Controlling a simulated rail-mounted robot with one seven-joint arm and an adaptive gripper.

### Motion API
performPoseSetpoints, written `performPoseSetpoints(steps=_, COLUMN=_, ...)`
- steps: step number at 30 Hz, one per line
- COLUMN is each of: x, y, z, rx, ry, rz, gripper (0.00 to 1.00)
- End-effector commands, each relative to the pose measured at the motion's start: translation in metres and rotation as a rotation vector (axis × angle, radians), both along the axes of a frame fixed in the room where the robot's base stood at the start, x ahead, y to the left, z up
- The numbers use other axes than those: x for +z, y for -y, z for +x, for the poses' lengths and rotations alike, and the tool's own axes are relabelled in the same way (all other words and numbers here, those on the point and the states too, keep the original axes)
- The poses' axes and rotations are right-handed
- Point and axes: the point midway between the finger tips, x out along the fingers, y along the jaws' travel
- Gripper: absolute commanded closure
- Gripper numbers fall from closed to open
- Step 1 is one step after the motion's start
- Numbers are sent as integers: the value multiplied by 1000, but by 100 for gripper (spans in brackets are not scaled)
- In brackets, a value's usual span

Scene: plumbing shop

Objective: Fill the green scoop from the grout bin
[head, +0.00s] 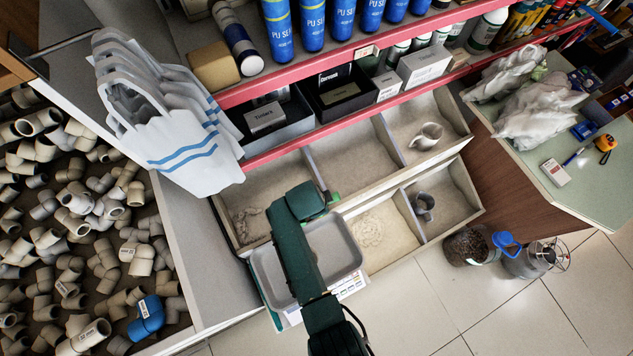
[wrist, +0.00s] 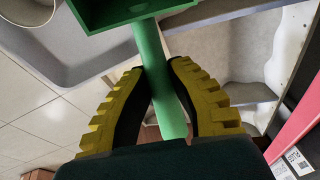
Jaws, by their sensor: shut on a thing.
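My gripper (wrist: 158,68) is shut on the green scoop (wrist: 156,50), its two yellow ribbed fingers on either side of the round handle. The scoop's box-shaped head is at the top of the wrist view, partly cut off; I cannot tell whether anything is in it. In the head view, a bit of the green scoop (head: 335,197) shows beside my dark green wrist, above the divided bins. A front bin (head: 375,232) holds a pale, powdery heap. No readable label shows which bin holds grout.
A grey tray (head: 262,272) sits at the bins' front edge, partly under my arm. A red-edged shelf (head: 345,118) and hanging white bags (head: 185,140) are close by.

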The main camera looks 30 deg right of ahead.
Motion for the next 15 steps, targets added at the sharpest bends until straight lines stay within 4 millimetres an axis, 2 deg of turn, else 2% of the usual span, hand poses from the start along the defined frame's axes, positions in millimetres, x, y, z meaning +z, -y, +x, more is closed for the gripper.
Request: performPoseSetpoints(steps=15, x=8, y=5, z=-34, rx=0, ry=0, rz=0, gripper=100)
